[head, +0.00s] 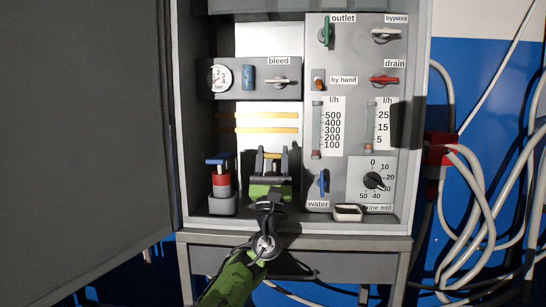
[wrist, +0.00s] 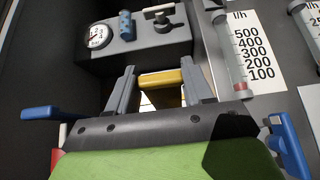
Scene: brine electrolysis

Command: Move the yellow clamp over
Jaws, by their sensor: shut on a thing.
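The yellow clamp (wrist: 160,80) shows in the wrist view as a short yellow bar lying crosswise between the two grey fingers. My gripper (wrist: 159,67) is shut on it, one finger at each end. In the head view my gripper (head: 272,150) is in the lower middle of the cabinet, in front of the back panel, and the clamp (head: 272,156) is a small yellow patch between the fingers. Whatever lies directly beneath the clamp is hidden by my gripper's body.
Two yellow-orange horizontal tubes (head: 265,115) cross the back panel above. A red and blue piece stands in a grey holder (head: 222,205) to the left. The blue water valve (head: 323,184) is close on the right. The open door (head: 80,130) fills the left side.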

